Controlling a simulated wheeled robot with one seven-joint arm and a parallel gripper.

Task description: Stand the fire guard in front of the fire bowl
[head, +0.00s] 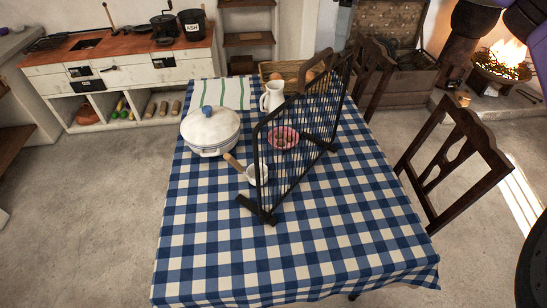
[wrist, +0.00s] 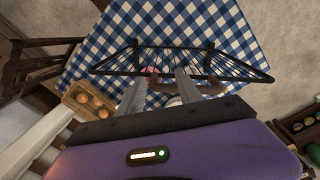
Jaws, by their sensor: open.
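The fire guard (head: 300,130), a black mesh panel with feet and a brown top handle (head: 302,78), stands upright on the checked table. It also shows from above in the wrist view (wrist: 240,66). My gripper (wrist: 161,74) is open above the guard, its two fingers spread near the handle. I cannot tell whether they touch it. The gripper does not show in the head view. The fire bowl (head: 498,72), with burning flames, sits on the hearth at the far right.
The table (head: 200,265) also bears a white pot (head: 211,132), a white jug (head: 272,97), a pink bowl (head: 284,138), a small saucepan (head: 257,174) and an egg basket (head: 270,70). A wooden chair (head: 462,150) stands right of the table.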

